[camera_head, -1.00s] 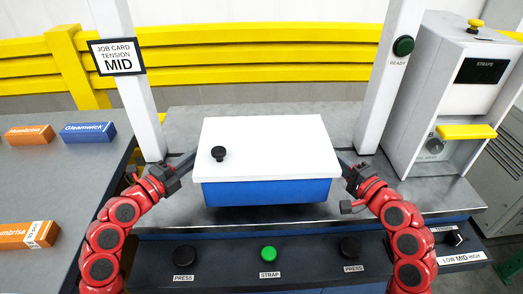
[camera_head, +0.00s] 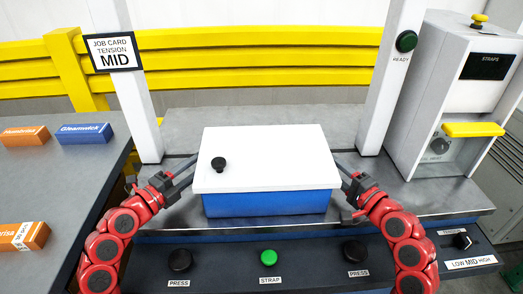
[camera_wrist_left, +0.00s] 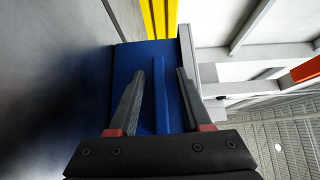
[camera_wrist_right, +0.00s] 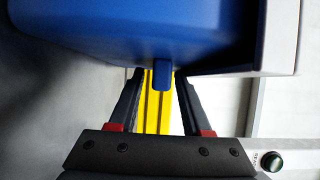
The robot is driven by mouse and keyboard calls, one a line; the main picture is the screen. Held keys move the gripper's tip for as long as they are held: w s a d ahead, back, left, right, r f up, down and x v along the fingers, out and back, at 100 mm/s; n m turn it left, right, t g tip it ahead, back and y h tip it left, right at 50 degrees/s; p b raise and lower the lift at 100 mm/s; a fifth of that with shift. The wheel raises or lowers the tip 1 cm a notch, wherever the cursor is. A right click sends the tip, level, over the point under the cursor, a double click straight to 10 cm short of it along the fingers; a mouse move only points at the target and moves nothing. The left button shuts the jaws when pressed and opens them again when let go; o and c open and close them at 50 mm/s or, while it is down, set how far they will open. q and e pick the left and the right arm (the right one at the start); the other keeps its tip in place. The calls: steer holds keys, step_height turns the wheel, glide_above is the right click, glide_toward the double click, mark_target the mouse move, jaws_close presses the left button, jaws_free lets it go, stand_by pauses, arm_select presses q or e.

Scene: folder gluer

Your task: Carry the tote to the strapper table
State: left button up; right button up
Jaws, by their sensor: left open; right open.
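The blue tote (camera_head: 268,204) has a white lid (camera_head: 285,150) with a black knob (camera_head: 219,163). It sits level on the grey strapper table (camera_head: 405,190), between the two white posts and behind the button panel. My left gripper (camera_head: 187,170) is open at the tote's left side. In the left wrist view, a blue handle (camera_wrist_left: 160,95) lies between its spread fingers. My right gripper (camera_head: 347,174) is open at the right side. In the right wrist view, a blue handle tab (camera_wrist_right: 162,75) shows between its spread fingers. The tote's underside is hidden.
The front panel carries a green STRAP button (camera_head: 268,256) and two black PRESS buttons. A strap machine (camera_head: 450,90) stands at the right. A side table (camera_head: 60,180) at the left holds orange and blue cartons. A job card (camera_head: 113,52) reads tension MID.

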arm_select(q)
steer(key=v, duration=0.7)
steer(key=shift+a, duration=0.1)
steer(key=shift+s+a, duration=0.2)
steer(key=shift+s, duration=0.15)
arm_select(e)
steer(key=shift+s+d, duration=0.1)
steer(key=shift+s, duration=0.05)
steer(key=v, duration=1.1)
steer(key=shift+s+d, duration=0.15)
steer(key=shift+s, duration=0.2)
